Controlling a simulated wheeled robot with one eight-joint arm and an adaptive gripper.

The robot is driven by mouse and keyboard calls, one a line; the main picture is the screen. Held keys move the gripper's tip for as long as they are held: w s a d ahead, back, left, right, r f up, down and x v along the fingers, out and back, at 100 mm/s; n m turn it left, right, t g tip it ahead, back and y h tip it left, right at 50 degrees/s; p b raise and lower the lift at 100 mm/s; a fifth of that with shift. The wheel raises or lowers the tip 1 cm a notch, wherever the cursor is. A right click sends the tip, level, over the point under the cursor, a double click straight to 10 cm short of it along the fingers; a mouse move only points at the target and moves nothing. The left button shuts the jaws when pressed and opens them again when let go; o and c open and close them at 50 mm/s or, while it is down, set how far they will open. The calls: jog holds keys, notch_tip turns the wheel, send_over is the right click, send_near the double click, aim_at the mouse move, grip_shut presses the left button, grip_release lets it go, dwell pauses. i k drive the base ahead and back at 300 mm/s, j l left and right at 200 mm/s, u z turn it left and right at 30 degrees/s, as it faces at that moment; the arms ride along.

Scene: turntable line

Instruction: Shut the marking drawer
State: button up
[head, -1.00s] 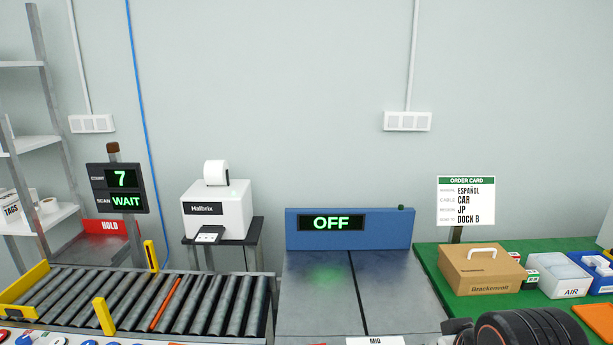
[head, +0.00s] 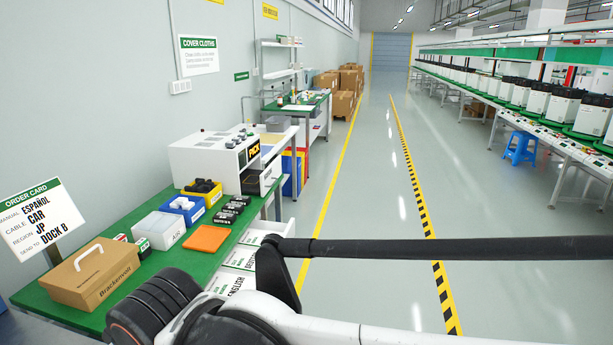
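No drawer in view carries a readable marking label, so I cannot tell which one is the marking drawer. A white machine (head: 207,162) with a lit display stands at the far end of the green bench, with a dark opening in its right side. White trays of labelled manuals (head: 240,258), one reading ENGLISH, stick out along the bench's right side, partly hidden by my arm. My arm crosses the lower part of the head view, its dark tube reaching off to the right. My gripper is not in view.
The green bench (head: 125,262) holds a brown carton (head: 92,275), a white bin (head: 159,231), a blue bin (head: 183,208), an orange pad (head: 206,238) and small black boxes. An order card (head: 42,218) stands at left. The grey aisle floor (head: 375,200) is clear.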

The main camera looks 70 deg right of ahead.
aim_at(254, 181)
jog(key=z, duration=1.85)
jog(key=i+l, duration=0.2)
jog(key=i, duration=0.3)
jog(key=i+l, duration=0.2)
jog(key=i, duration=0.25)
jog(key=i+l, duration=0.15)
jog(key=i, duration=0.35)
jog(key=i+l, duration=0.2)
jog(key=i, duration=0.3)
jog(key=i+l+z, duration=0.1)
jog(key=i, duration=0.35)
jog(key=i+l, duration=0.25)
jog(key=i, duration=0.25)
